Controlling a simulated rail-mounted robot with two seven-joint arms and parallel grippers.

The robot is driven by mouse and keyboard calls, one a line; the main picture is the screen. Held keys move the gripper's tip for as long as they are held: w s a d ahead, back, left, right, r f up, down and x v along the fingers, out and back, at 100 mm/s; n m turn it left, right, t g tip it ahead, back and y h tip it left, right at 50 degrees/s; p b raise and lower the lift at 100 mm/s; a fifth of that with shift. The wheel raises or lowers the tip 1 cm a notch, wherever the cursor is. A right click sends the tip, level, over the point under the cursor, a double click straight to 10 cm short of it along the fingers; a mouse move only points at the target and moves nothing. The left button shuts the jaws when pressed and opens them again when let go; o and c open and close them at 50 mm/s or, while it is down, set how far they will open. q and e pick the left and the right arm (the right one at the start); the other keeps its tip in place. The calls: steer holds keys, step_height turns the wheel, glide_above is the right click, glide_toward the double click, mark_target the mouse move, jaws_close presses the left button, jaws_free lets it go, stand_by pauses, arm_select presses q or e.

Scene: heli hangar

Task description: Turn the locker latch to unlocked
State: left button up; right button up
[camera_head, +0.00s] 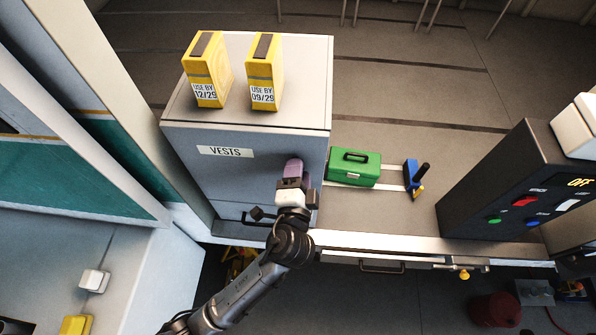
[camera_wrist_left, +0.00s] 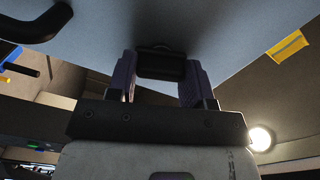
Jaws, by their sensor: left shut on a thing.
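The grey locker (camera_head: 235,185) labelled VESTS stands at the left of the bench; its door face also fills the top of the left wrist view (camera_wrist_left: 225,25). My left gripper (camera_head: 293,173) is at the right side of the locker's front. In the left wrist view its two purple fingers (camera_wrist_left: 160,75) are shut on the black latch (camera_wrist_left: 160,65), one finger on each side. The gripper hides the latch in the head view, and I cannot tell its turn angle. A black handle (camera_wrist_left: 32,24) also shows on the door. My right gripper is not in view.
Two yellow boxes (camera_head: 207,75) (camera_head: 264,78) stand on the locker. A green case (camera_head: 354,168) and a blue tool with a black handle (camera_head: 411,177) lie right of it on the bench. A dark control box (camera_head: 500,190) stands further right.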

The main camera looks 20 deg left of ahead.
arm_select(q)
steer(key=shift+m, duration=2.1)
steer(key=o, duration=0.9)
steer(key=shift+s+d+f, duration=0.1)
steer(key=shift+s, duration=0.3)
steer(key=shift+b+v, duration=2.45)
steer(key=shift+v, duration=4.05)
